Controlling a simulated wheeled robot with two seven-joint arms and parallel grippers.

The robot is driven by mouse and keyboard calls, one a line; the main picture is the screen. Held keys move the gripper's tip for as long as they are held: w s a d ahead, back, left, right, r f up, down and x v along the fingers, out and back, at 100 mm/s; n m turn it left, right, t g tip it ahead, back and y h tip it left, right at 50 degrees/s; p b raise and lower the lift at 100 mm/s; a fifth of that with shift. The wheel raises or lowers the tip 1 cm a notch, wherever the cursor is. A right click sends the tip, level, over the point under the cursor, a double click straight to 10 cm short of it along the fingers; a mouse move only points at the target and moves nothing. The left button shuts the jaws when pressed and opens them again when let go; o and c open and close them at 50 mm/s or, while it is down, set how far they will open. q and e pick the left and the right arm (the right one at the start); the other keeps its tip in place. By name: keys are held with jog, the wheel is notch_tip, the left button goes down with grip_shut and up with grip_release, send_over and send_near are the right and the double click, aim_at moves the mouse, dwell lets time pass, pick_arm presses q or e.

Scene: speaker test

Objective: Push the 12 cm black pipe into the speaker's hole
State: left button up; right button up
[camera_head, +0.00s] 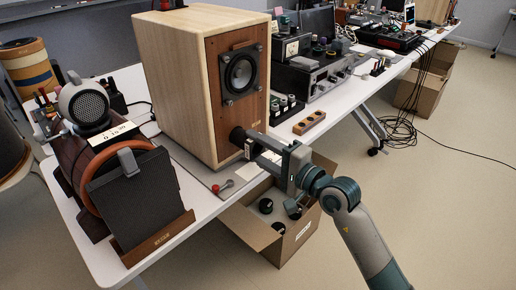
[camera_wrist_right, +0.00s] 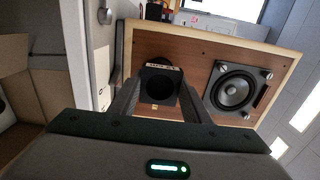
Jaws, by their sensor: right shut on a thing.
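The speaker (camera_head: 180,85) is a pale wooden box with a brown front panel and a round driver. The black pipe (camera_head: 238,137) is at the lower left of that panel, in line with the hole. My right gripper (camera_head: 254,148) is shut on the pipe from the front. In the right wrist view the pipe (camera_wrist_right: 161,99), with a pale label on it, sits between both fingers, its open end facing the camera. The speaker's front (camera_wrist_right: 188,55) lies behind it. The pipe hides the hole, and I cannot tell how deep it goes. My left gripper is not in view.
A cardboard box (camera_head: 253,237) with black pieces stands below the table edge, under my right arm. A wooden strip with holes (camera_head: 309,123) lies right of the speaker. A dark grille panel (camera_head: 136,203) and a red-knobbed part (camera_head: 216,188) are at the front left.

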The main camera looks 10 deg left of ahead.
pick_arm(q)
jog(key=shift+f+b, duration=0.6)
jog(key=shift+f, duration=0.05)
pick_arm(e)
jog(key=shift+x, duration=2.2)
dwell(1.1)
jog(key=o, duration=1.3)
jog(key=shift+d, duration=0.1)
jog(key=shift+c, duration=0.2)
jog(key=shift+f, duration=0.1)
jog(key=shift+s+d+f, duration=0.1)
jog(key=shift+s+d, duration=0.35)
jog(key=shift+d, duration=0.1)
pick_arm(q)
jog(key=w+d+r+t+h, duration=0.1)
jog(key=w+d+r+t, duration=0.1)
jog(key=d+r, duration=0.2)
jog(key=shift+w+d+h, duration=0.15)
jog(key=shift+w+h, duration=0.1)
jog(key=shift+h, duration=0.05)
pick_arm(e)
jog(key=v, duration=1.6)
jog(key=shift+r, duration=0.25)
